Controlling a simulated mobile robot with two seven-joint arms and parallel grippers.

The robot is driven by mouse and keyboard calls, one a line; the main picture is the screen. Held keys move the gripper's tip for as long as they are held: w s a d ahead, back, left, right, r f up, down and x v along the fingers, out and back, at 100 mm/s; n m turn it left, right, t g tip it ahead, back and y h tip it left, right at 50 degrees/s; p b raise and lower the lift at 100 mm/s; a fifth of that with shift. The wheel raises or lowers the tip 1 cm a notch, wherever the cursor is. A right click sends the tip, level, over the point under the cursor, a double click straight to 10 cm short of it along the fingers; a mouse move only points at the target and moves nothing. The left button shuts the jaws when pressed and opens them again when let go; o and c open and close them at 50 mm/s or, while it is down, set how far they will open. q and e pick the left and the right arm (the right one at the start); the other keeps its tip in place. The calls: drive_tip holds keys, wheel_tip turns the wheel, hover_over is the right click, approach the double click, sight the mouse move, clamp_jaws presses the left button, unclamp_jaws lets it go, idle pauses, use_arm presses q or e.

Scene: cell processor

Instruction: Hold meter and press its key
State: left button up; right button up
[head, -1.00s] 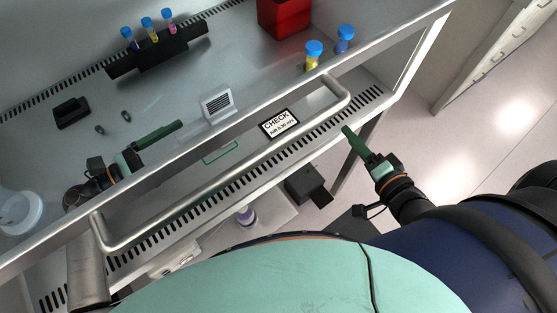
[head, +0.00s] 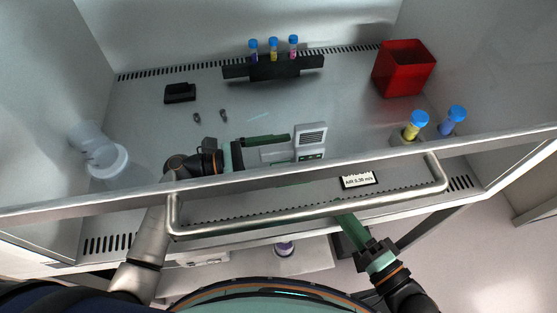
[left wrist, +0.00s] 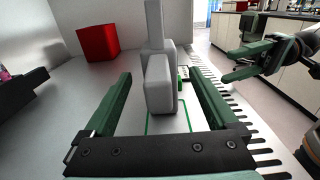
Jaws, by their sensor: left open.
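The meter (head: 311,139) is a pale grey device with a slatted vent and small green marks, on the floor of the steel cabinet. In the left wrist view the meter (left wrist: 161,85) stands between the fingers of my left gripper (left wrist: 160,90), which is open with a gap visible on both sides. In the head view my left gripper (head: 280,146) reaches the meter from the left. My right gripper (head: 347,222) is near the cabinet's front bar. In the left wrist view its two green fingers (left wrist: 232,65) show apart and empty. The meter's key is not clearly visible.
A long metal bar (head: 305,212) and front ledge cross before the meter. A CHECK label (head: 357,180) lies right of it. A black rack (head: 273,68) with capped tubes, a red bin (head: 404,68), two blue-capped tubes and a clear container (head: 105,160) stand around.

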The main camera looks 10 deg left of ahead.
use_arm(q)
drive_tip(key=shift+x, duration=1.45)
drive_tip(key=shift+c, duration=0.2)
clamp_jaws()
idle(1.2)
